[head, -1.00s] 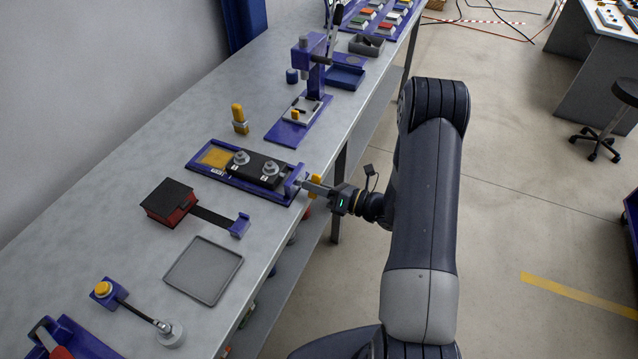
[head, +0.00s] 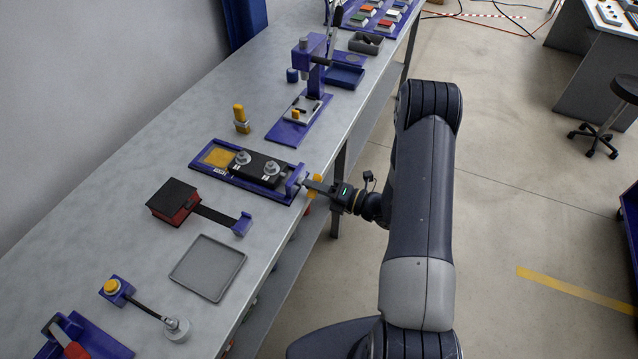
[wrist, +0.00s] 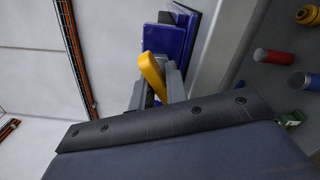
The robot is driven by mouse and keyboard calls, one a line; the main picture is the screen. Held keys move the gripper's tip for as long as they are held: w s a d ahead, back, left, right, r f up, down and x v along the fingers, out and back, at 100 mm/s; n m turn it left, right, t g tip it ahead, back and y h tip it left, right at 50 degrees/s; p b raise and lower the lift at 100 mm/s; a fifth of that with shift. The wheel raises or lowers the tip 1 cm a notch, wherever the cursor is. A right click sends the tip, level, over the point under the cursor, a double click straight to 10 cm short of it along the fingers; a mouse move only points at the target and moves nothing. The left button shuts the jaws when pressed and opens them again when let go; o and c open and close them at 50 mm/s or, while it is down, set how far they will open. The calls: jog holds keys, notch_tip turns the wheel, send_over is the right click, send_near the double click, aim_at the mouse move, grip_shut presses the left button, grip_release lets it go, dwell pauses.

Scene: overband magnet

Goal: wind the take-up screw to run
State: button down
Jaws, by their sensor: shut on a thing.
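The take-up unit is a long blue tray (head: 206,171) on the bench, carrying a black block (head: 252,172) with two round metal fittings. A blue end bracket (head: 292,187) stands at its right end by the bench's front edge. A yellow handle (head: 318,178) sits at the outer end of the screw, just beyond that bracket; it also shows in the wrist view (wrist: 152,74). My gripper (head: 314,186) is shut on the yellow handle, with a grey finger on each side of it in the wrist view. The screw's thread is mostly hidden.
A yellow-topped post (head: 240,117) and a blue press stand (head: 312,78) are farther along the bench. Nearer are a red and black box (head: 172,202) with a strap, an empty grey tray (head: 207,267) and a yellow button (head: 112,286).

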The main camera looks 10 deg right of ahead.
jog(key=shift+m, duration=0.4)
jog(key=shift+r+m+p, duration=0.2)
jog(key=shift+m+p, duration=0.4)
jog(key=shift+m, duration=0.2)
jog(key=shift+f+m+p, duration=0.15)
jog(key=shift+m+p, duration=0.25)
jog(key=shift+m, duration=1.1)
jog(key=c, duration=1.3)
grip_release()
jog(key=shift+d, duration=0.1)
jog(key=b+v, duration=0.2)
jog(key=v, duration=0.8)
jog(key=shift+s+d, duration=0.2)
jog(key=shift+d, duration=0.05)
